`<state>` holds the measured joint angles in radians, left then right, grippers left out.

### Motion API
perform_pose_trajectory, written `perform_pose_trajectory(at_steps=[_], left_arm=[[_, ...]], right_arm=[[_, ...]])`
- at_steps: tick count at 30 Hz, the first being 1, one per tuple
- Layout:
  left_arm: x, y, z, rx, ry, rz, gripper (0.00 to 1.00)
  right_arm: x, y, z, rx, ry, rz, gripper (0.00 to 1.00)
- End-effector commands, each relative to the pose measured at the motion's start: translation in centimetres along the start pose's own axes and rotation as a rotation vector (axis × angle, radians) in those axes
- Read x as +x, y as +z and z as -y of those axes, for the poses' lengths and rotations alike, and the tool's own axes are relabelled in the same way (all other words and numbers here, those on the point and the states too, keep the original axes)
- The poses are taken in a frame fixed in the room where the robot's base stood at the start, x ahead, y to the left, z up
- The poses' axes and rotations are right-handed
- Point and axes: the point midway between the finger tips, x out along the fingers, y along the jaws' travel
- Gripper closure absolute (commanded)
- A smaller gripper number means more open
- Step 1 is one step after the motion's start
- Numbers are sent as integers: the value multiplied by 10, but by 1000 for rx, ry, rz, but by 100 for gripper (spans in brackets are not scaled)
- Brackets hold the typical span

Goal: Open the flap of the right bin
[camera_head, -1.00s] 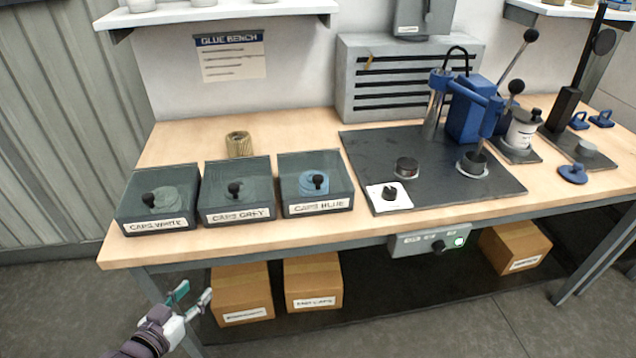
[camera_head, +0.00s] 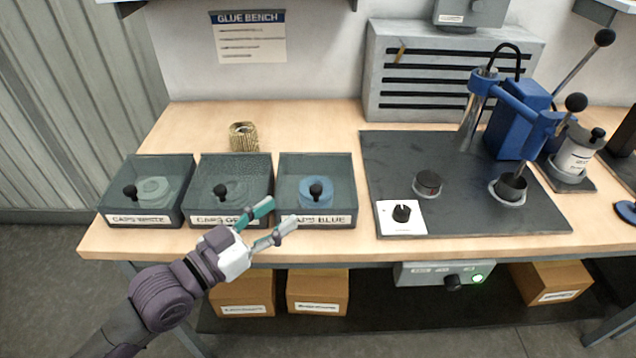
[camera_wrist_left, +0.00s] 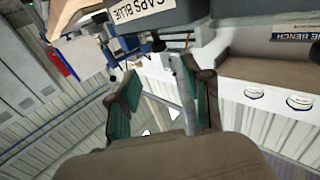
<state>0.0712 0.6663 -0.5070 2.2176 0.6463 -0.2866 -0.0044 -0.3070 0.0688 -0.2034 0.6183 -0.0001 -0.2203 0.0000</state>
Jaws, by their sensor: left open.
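The right bin (camera_head: 340,215), labelled "CAPS BLUE", stands on the bench with its clear flap (camera_head: 292,172) shut. The flap has a black knob (camera_head: 316,190), and a blue cap (camera_head: 308,199) shows through it. My left gripper (camera_head: 281,215) is open and empty in front of the bins, its fingertips near the left part of the blue bin's label. In the left wrist view, the bin's label (camera_wrist_left: 140,10) shows at the top, beyond the open fingers (camera_wrist_left: 155,75). My right gripper is not in view.
The grey bin (camera_head: 235,170) and white bin (camera_head: 150,172) stand to the left, also shut. A tan ribbed cartridge (camera_head: 243,137) stands behind them. A dark mat (camera_head: 450,170) with a blue press (camera_head: 515,120) lies to the right. Cardboard boxes (camera_head: 318,285) sit below.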

Motion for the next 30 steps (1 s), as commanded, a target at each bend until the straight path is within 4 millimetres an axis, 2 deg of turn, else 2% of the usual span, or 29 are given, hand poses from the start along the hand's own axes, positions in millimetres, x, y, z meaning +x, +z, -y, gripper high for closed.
perform_pose_trajectory(at_steps=[2, 5, 9, 13, 18, 27, 30], left_arm=[[20, -4, -1, -1, 1, -6, 51], [42, -3, 0, 0, 0, -5, 51], [68, -2, 0, -1, 0, -2, 51], [86, -1, 0, 0, 0, -1, 51], [97, 0, 0, 1, 0, 0, 51], [99, 0, 0, 1, 0, 1, 51], [99, 0, 0, 1, 0, 1, 67]], right_arm=[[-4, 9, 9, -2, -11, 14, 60], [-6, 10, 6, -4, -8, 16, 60], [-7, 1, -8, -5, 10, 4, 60], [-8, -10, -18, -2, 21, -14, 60], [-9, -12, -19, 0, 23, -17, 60], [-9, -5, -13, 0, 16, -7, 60], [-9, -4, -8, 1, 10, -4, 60]])
